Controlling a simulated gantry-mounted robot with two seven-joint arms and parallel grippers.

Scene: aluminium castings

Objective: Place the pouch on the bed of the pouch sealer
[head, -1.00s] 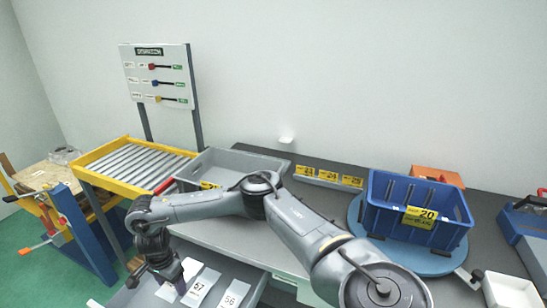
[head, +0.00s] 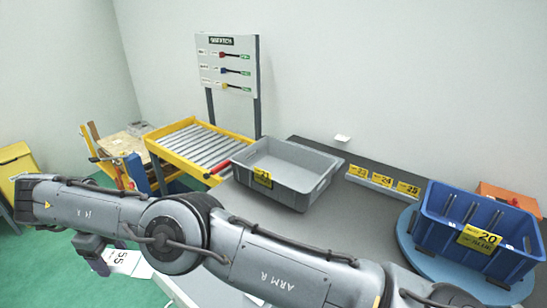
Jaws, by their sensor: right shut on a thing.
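My right arm crosses the lower part of the head view from right to left. Its gripper (head: 98,266) is at the lower left, partly hidden behind the arm. It is shut on a white pouch (head: 135,265) marked 55, which shows just right of the gripper, over the green floor. The fingertips and the exact grip are hard to make out. I cannot make out a pouch sealer in this view. My left gripper is not in view.
A grey tray (head: 327,187) stands on the grey table beside a yellow-framed roller conveyor (head: 197,147). A blue bin (head: 440,221) marked 20 sits on a blue round base (head: 408,240) at the right. A lever board (head: 228,62) stands behind the conveyor.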

